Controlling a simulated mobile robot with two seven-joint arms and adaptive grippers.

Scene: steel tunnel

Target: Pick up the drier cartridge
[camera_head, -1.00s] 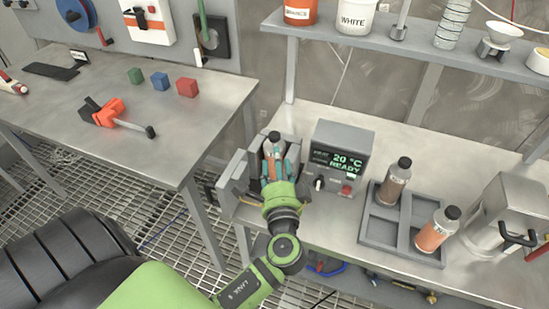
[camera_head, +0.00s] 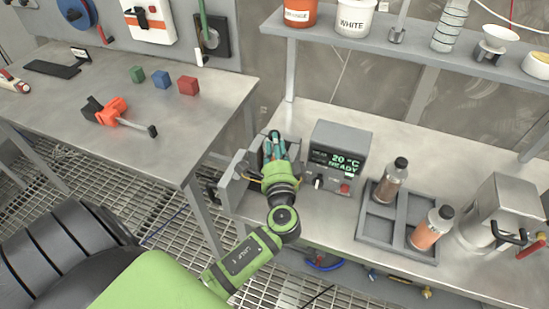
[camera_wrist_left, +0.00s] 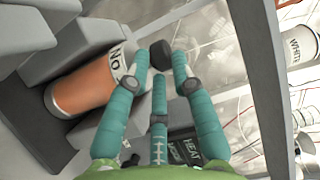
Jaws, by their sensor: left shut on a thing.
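The drier cartridge shows in the left wrist view as an orange cylinder (camera_wrist_left: 85,88) with a pale lettered band. A black cap (camera_wrist_left: 160,54) sits between the fingertips, and the neck is partly hidden by a finger. My left gripper (camera_head: 273,146) has teal fingers and is shut on the cartridge at the grey holder (camera_head: 233,180), left of the display unit. In the head view the fingers hide most of the cartridge. My right gripper is not in view.
The display unit (camera_head: 341,153) reads 20 °C READY, close right of the gripper. A grey tray (camera_head: 376,237) holds two capped bottles. A steel container (camera_head: 497,210) stands farther right. A shelf (camera_head: 400,47) with tubs runs above the back. Bench space behind the tray is clear.

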